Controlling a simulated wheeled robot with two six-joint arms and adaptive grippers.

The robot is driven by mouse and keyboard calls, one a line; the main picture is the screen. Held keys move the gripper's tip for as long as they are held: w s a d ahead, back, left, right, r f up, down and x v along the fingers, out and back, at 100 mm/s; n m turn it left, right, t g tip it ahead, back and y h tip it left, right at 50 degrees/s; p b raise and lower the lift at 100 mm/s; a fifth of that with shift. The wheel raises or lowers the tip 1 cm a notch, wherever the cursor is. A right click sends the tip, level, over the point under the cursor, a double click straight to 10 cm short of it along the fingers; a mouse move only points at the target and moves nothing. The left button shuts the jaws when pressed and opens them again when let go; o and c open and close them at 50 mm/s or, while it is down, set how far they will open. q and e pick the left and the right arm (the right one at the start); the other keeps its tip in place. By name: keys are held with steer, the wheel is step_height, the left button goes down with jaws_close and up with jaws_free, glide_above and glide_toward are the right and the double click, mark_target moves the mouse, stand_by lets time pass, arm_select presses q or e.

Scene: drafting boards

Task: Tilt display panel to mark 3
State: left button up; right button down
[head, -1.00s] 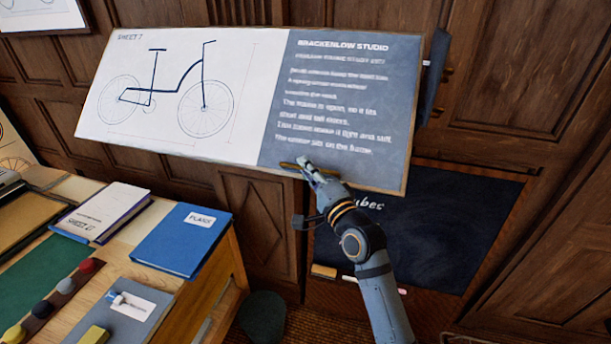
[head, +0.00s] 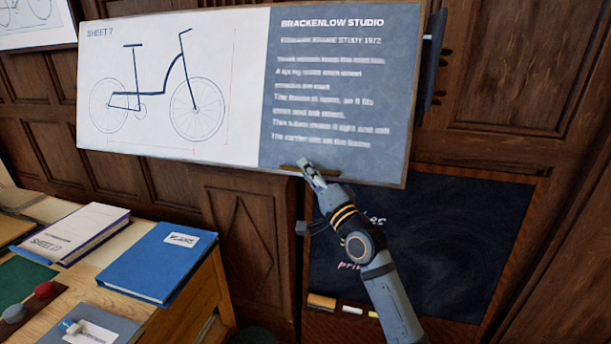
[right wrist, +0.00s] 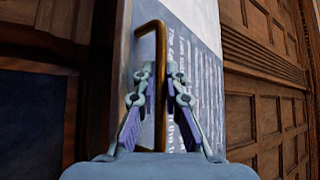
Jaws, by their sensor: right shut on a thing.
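The display panel (head: 200,120) spans the upper middle of the head view, with a bicycle drawing on its white left part and white lettering on its blue-grey right part. A brass handle (head: 292,168) sits at its lower edge; in the right wrist view the handle (right wrist: 160,50) runs between the fingers. My right gripper (head: 306,166) is shut on this handle, and its fingers show on both sides of it in the right wrist view (right wrist: 160,95). I see no mark numbers. My left gripper is not in view.
A wooden desk (head: 190,285) at lower left holds a blue book (head: 150,268), a white-covered book (head: 85,230) and small items. A dark chalkboard (head: 440,240) leans behind my right arm. A dark bracket (head: 432,60) stands at the panel's right edge. Wood panelling fills the back.

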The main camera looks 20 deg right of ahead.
steer(key=shift+f, duration=0.1)
steer(key=c, duration=1.7)
jaws_free()
steer(key=shift+d, duration=0.1)
steer(key=shift+w+d, duration=0.1)
steer(key=v, duration=0.7)
steer(key=shift+s, duration=0.2)
steer(key=shift+f, duration=0.1)
